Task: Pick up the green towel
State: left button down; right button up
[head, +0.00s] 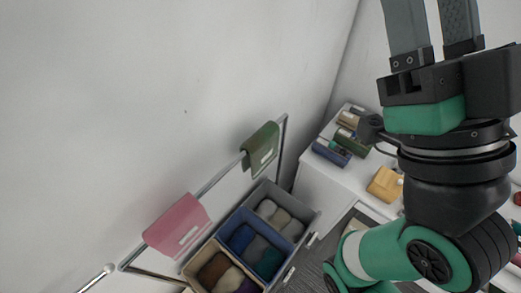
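The green towel (261,150) hangs folded over the upper end of a metal rail beside the wall, near the middle of the head view. A small pale label shows on it. My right gripper (432,20) is large and close to the camera at the upper right, pointing up. Its two fingers are apart with nothing seen between them, and their tips are cut off by the top edge. It is well to the right of the towel and not touching it. My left gripper is not in view.
A pink towel (180,226) hangs lower on the same rail (222,176). Grey (259,192), blue (226,229) and beige (199,259) bins with rolled cloths stand below. A white cabinet (325,189) at right carries small boxes and a yellow item (385,184). The wall left is bare.

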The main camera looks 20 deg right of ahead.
dwell(0.3)
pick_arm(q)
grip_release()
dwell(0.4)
